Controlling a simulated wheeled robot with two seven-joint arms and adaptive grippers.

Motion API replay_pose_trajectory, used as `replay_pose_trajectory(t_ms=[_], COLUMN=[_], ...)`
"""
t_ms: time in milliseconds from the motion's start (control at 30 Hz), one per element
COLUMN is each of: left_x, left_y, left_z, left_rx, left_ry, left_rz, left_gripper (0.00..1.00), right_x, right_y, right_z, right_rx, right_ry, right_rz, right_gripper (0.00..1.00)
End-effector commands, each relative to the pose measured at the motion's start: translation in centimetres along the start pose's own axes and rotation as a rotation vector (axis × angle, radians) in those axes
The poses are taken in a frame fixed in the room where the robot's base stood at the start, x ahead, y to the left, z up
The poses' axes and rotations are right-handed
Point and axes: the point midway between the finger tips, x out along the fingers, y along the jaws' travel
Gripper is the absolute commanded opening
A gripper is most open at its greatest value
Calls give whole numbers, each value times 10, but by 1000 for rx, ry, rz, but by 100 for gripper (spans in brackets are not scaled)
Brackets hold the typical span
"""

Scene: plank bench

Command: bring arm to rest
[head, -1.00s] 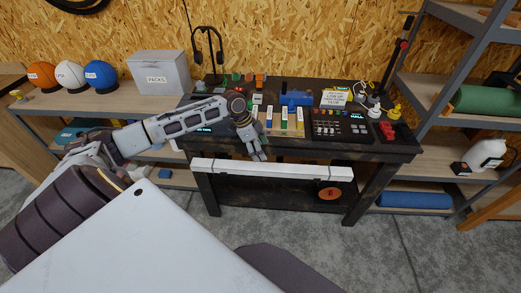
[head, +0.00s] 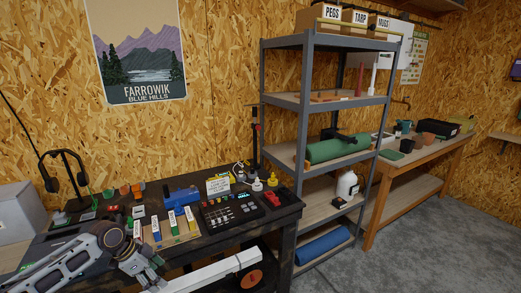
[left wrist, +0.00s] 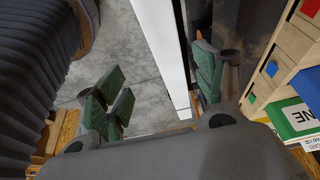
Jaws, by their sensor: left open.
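My left arm comes in at the lower left of the head view. My left gripper (head: 150,275) is at the front edge of the dark plank bench (head: 285,213), below several colour-marked blocks (head: 172,226). In the left wrist view its green-padded fingers (left wrist: 157,90) are spread apart and hold nothing. A long white bar (head: 215,272) runs along the bench front beside the gripper. In the left wrist view the white bar (left wrist: 158,45) shows between the fingers; I cannot tell how far beyond them it is. My right gripper is in neither view.
The bench holds a black control panel (head: 229,211), a blue tool (head: 181,197), a sign card (head: 218,186) and a headset stand (head: 65,175). A grey shelf rack (head: 301,120) stands right of it. Concrete floor (head: 420,225) is clear at the right.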

Motion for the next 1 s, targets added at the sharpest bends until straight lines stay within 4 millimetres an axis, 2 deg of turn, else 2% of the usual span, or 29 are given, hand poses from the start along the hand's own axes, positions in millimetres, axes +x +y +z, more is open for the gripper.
replay_pose_trajectory(t_ms=[300,500,733,1000], left_x=[51,77,96,104], left_y=[59,100,141,180], left_z=[-15,-25,-35,-44], left_rx=[-4,-28,-83,-184], left_ry=[-23,-31,-33,-28], left_rz=[23,18,-7,-54], left_gripper=[69,69,69,69], right_x=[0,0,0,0], right_y=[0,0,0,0], right_z=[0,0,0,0], right_rx=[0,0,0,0], right_ry=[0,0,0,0], right_rz=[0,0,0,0], right_gripper=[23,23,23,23])
